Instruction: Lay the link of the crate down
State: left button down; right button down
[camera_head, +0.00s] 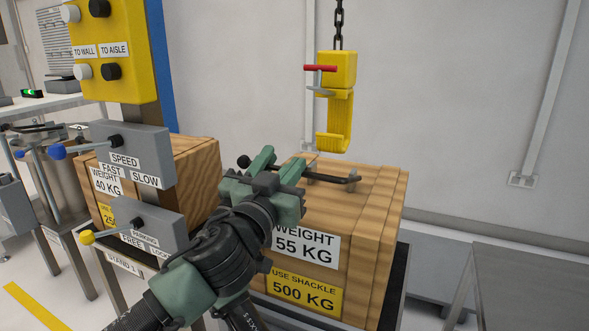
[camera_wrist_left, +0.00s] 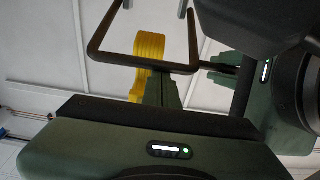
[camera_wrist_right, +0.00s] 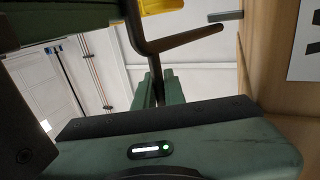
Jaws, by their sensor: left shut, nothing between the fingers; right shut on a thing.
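The crate (camera_head: 365,235) is wooden, labelled 55 KG and USE SHACKLE 500 KG. Its link is a dark bent rod (camera_head: 334,178) at the crate top, with a side stub ending in a black knob (camera_head: 243,161). Its exact tilt is hard to tell. My right gripper (camera_head: 263,158) is shut on the stub; the right wrist view shows the rod (camera_wrist_right: 143,55) running into its fingers (camera_wrist_right: 152,90). My left gripper (camera_head: 292,170) is shut and empty beside the link's loop. In the left wrist view its fingertips (camera_wrist_left: 163,85) overlap the crossbar (camera_wrist_left: 115,57); contact is unclear.
A 40 KG crate (camera_head: 195,160) stands left, behind a yellow control panel (camera_head: 110,50) and grey lever boxes (camera_head: 135,150). A grey table (camera_head: 530,270) is at right.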

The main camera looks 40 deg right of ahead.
pick_arm(q)
jog(key=shift+s+a+f, duration=0.1)
jog(key=shift+a+f, duration=0.15)
jog(key=shift+f, duration=0.8)
pick_arm(e)
jog(key=shift+a+r, duration=0.3)
jog(key=shift+a, duration=0.05)
pick_arm(q)
jog(key=shift+a+f, duration=0.15)
jog(key=shift+f, duration=0.05)
pick_arm(e)
jog(key=shift+r, duration=0.15)
pick_arm(q)
jog(key=shift+w, duration=0.2)
pick_arm(e)
jog(key=c, duration=1.7)
grip_release()
jog(key=shift+c, duration=0.2)
pick_arm(q)
jog(key=shift+a, duration=0.15)
pick_arm(e)
jog(key=shift+o, duration=1.2)
jog(key=shift+s+a+r+t, duration=0.1)
jog(key=shift+a+r+t, duration=0.1)
jog(key=shift+t, duration=0.1)
jog(key=shift+f, duration=0.15)
pick_arm(q)
jog(key=shift+r, duration=0.1)
pick_arm(e)
jog(key=shift+d, duration=0.1)
